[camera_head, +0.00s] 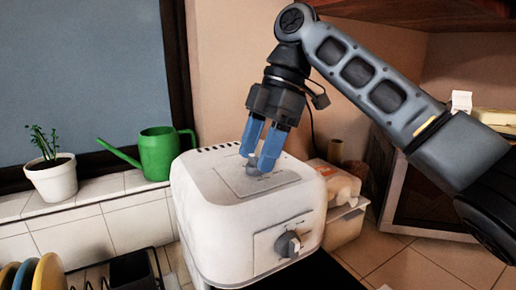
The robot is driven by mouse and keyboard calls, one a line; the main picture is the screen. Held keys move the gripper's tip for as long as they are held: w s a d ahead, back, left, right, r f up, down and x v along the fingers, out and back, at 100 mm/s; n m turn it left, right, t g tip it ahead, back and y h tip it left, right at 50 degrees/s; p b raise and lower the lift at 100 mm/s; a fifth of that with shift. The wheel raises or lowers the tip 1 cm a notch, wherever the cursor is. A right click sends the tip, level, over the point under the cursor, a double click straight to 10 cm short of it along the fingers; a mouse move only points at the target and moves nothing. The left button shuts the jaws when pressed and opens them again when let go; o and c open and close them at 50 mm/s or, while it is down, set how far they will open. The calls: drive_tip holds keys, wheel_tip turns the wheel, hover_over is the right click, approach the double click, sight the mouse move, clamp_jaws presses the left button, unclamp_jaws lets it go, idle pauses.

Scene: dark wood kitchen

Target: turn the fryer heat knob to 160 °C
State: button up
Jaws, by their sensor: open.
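The white fryer (205,222) stands on a dark surface in the middle of the view. A grey knob (288,244) sits on a panel on its front face. A second small grey knob (252,166) is on the panel on its top. My gripper (258,160) points down with its two blue fingers apart, one on each side of the top knob. I cannot tell whether the fingers touch that knob. The scale markings are too small to read.
A green watering can (160,152) and a potted plant (52,178) stand on the tiled ledge at left. A dish rack with plates (48,272) is at lower left. Containers (345,222) and a microwave-like appliance (402,215) are close on the right.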

drive_tip(key=shift+f, duration=0.2)
drive_tip(key=c, duration=1)
